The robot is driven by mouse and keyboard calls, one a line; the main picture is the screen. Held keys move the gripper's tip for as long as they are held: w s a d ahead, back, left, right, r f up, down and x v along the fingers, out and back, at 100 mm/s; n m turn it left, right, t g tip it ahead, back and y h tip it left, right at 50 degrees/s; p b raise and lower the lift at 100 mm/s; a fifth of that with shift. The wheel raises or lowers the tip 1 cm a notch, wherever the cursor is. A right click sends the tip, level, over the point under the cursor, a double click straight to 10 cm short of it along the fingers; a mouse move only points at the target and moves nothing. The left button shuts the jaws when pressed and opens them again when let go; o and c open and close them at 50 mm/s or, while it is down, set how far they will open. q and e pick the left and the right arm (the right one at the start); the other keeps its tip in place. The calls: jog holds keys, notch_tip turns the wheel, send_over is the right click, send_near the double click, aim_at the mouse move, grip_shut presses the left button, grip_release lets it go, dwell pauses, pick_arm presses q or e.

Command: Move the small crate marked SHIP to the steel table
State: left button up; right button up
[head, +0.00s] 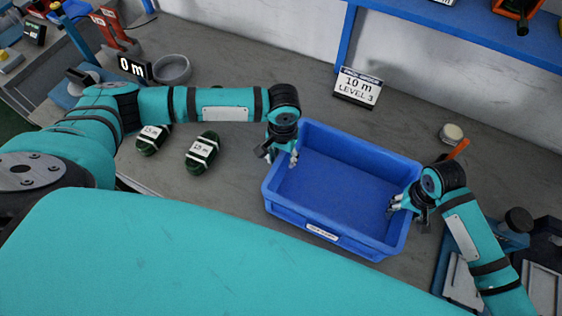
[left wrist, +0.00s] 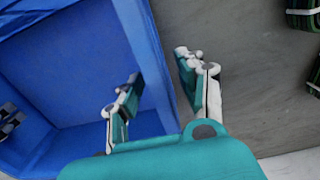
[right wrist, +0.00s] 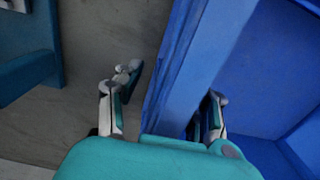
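A blue open-topped crate (head: 345,190) stands on the grey table (head: 235,225). It looks empty. Its front label (head: 322,232) is too small to read. My left gripper (head: 281,155) is at the crate's left wall. In the left wrist view that gripper (left wrist: 160,85) is open, with one finger inside the crate and one outside. My right gripper (head: 408,204) is at the right wall. In the right wrist view that gripper (right wrist: 165,100) is open and straddles the wall, with gaps beside the fingers. I cannot tell which surface is the steel table.
Two dark green coils (head: 202,150) (head: 152,139) lie left of the crate. A small round tin (head: 451,134) and an orange-handled tool (head: 458,149) are at the right. A grey bowl (head: 172,68) and "0 m" display (head: 133,68) are back left.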

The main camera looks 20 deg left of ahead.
pick_arm(q)
notch_tip(320, 180, up, 8)
pick_arm(e)
notch_tip(320, 180, up, 12)
dwell(0.6)
pick_arm(q)
jog(key=shift+s, duration=0.15)
pick_arm(e)
jog(key=shift+f, duration=0.1)
